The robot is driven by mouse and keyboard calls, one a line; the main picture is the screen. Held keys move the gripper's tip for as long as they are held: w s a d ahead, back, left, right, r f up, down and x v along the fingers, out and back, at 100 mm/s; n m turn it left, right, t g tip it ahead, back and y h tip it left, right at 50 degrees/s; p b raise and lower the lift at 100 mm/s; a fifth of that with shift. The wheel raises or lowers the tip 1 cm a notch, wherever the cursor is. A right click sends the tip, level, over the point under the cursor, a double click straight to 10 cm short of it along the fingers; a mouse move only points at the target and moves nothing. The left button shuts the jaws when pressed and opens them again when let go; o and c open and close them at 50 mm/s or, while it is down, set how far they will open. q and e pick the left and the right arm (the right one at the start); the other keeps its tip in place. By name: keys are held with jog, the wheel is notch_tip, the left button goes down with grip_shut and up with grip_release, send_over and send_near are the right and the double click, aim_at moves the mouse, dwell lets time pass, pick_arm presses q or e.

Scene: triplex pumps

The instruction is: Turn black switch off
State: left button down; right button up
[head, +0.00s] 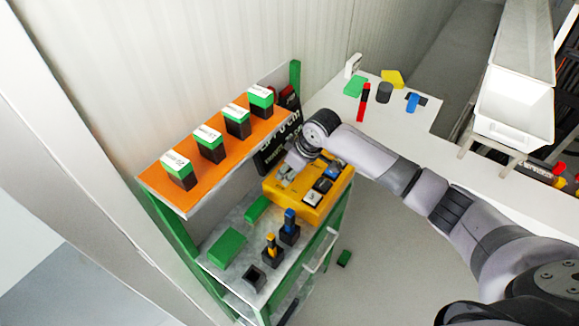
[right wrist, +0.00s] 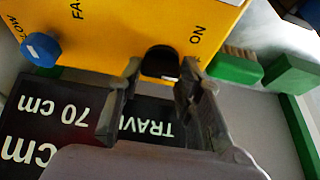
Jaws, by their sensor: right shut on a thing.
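The yellow control box (head: 290,200) sits on the green-framed shelf cart in the head view, with several switches and knobs on its top. In the head view the right gripper (head: 292,165) reaches the box's far left part, where the arm hides the switch. My left gripper is not in view.
An orange upper shelf (head: 215,150) holds several green-and-black boxes close to the gripper's left. A black sign with white lettering (right wrist: 60,125) lies near the box. Blue and yellow joysticks (head: 289,228) stand on the lower shelf. A white table (head: 410,130) stands behind.

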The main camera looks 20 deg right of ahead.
dwell(0.3)
jog(key=o, duration=0.9)
jog(key=v, duration=1.2)
jog(key=shift+d, duration=0.1)
jog(key=shift+f, duration=0.1)
